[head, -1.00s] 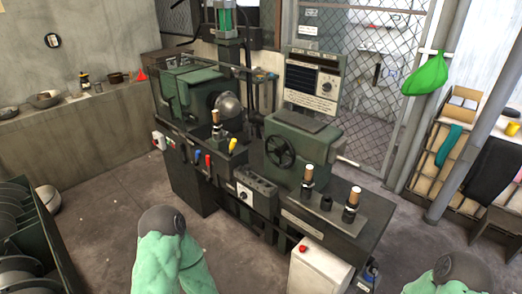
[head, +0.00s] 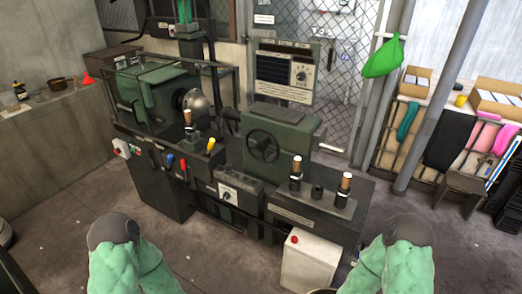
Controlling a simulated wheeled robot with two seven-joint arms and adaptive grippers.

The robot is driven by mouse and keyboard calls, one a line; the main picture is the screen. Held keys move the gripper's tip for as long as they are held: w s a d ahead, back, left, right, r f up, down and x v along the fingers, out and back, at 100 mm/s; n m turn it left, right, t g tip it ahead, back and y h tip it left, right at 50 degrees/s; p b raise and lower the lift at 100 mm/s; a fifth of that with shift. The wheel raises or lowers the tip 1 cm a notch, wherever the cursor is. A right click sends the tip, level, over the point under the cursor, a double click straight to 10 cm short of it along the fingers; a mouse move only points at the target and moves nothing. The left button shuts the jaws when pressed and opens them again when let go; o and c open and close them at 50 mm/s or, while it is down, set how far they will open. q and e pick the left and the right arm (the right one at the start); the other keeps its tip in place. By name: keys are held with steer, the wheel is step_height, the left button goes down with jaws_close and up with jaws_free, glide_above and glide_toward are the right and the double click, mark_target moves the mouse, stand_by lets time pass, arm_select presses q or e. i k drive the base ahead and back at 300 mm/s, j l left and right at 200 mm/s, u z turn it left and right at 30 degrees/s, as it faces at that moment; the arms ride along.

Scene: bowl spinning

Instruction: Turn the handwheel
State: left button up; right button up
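The black handwheel (head: 262,146) with spokes is mounted on the front of the green tailstock housing (head: 285,122) of the spinning lathe, right of the middle of the head view. Nothing touches it. A rounded metal form (head: 196,103) sits on the lathe's spindle to its left. My two green-covered arms show only at the bottom edge, left and right, well short of the lathe. Neither gripper is in the picture.
A white box with a red button (head: 310,260) stands on the floor before the lathe. Wooden-handled posts (head: 344,184) stand on its right end. A stool (head: 459,190) and shelves are at right.

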mark_target(262, 146)
steer(key=i+j, duration=0.4)
steer(key=i+u, duration=0.25)
steer(key=i, duration=0.4)
